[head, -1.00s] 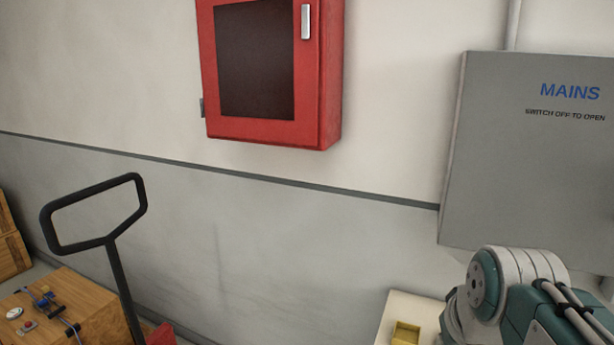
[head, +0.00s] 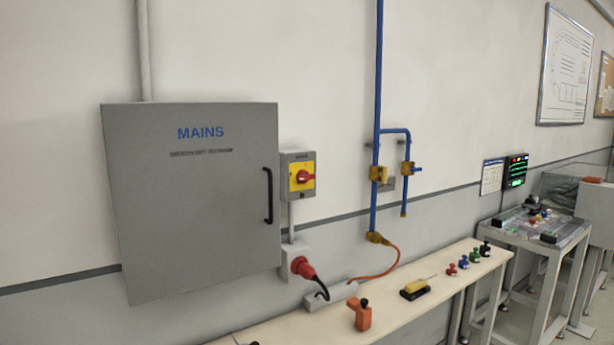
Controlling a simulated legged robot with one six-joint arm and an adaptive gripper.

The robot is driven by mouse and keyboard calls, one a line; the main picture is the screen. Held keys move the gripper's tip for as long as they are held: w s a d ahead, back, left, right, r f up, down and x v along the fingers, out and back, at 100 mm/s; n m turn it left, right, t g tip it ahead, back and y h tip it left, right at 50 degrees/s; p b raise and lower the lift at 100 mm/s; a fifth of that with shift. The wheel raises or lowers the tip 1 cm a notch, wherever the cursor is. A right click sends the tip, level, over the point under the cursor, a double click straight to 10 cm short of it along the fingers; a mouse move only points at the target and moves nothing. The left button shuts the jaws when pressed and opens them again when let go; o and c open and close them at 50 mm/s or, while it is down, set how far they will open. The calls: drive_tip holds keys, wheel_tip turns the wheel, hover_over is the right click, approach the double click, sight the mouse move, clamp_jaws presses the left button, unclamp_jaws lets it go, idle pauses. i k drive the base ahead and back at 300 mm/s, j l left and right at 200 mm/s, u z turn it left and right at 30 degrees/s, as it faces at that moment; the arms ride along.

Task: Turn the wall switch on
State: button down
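The wall switch (head: 303,177) is a small grey box with a yellow plate and a red rotary handle. It is mounted on the wall just right of the large grey MAINS cabinet (head: 190,215). The red handle appears to lie roughly sideways; its exact setting is too small to read. A grey conduit runs from the switch down to a socket with a red plug (head: 303,268). My gripper and arm are not in view.
Blue pipes (head: 376,110) with yellow valves stand right of the switch. A console table (head: 535,235) is at the right.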

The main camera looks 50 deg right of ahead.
sight(302, 177)
drive_tip(key=z, duration=1.5)
